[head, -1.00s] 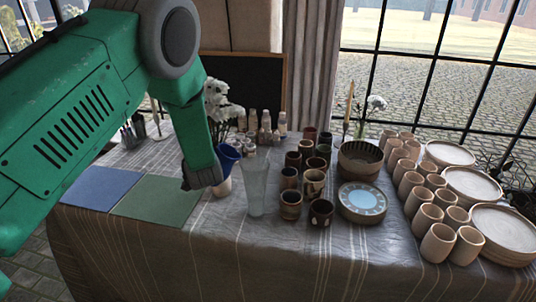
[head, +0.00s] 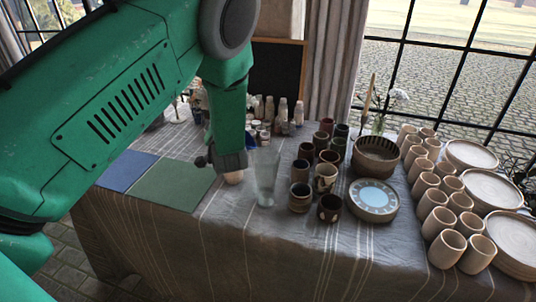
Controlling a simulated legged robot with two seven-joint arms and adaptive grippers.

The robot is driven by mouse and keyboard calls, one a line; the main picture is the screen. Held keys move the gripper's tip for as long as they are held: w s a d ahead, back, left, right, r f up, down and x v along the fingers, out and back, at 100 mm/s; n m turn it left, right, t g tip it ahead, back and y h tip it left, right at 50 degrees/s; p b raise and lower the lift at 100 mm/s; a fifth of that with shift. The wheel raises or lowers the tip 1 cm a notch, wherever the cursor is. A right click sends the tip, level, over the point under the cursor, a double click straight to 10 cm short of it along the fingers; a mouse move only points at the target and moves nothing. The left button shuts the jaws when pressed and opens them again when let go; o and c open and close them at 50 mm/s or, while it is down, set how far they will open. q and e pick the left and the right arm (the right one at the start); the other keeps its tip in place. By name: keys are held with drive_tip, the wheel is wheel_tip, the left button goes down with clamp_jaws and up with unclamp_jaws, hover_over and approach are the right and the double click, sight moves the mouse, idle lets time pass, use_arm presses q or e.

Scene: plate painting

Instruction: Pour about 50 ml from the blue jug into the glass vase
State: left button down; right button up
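The clear glass vase (head: 266,180) stands upright on the striped tablecloth near the front middle of the table. My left gripper (head: 226,162) hangs just left of the vase, over the spot where the blue jug is. Only a small blue part of the jug (head: 250,138) shows beside the gripper, and a pale rounded thing (head: 233,178) shows below it. The gripper covers the rest, so whether its fingers are open or hold the jug cannot be seen. My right gripper is not in view.
Dark cups (head: 300,197) stand close right of the vase, with a blue-centred plate (head: 373,199) and a bowl (head: 376,157) beyond. Beige cups (head: 446,248) and stacked plates (head: 514,240) fill the right side. Blue (head: 128,170) and green (head: 172,184) mats lie at left.

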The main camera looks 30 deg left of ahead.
use_arm(q)
drive_tip(key=shift+w, duration=0.1)
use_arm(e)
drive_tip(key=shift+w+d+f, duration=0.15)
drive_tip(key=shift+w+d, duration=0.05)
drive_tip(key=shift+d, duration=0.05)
use_arm(q)
drive_tip(key=shift+a+m, duration=0.15)
drive_tip(key=shift+m, duration=0.15)
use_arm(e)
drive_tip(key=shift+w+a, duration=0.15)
use_arm(q)
drive_tip(key=shift+w, duration=0.2)
drive_tip(key=shift+d+r, duration=0.1)
drive_tip(key=shift+d, duration=0.2)
drive_tip(key=shift+s+d, duration=0.1)
drive_tip(key=shift+d, duration=0.05)
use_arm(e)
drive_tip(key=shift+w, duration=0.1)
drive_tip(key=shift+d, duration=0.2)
use_arm(q)
drive_tip(key=shift+w, duration=0.2)
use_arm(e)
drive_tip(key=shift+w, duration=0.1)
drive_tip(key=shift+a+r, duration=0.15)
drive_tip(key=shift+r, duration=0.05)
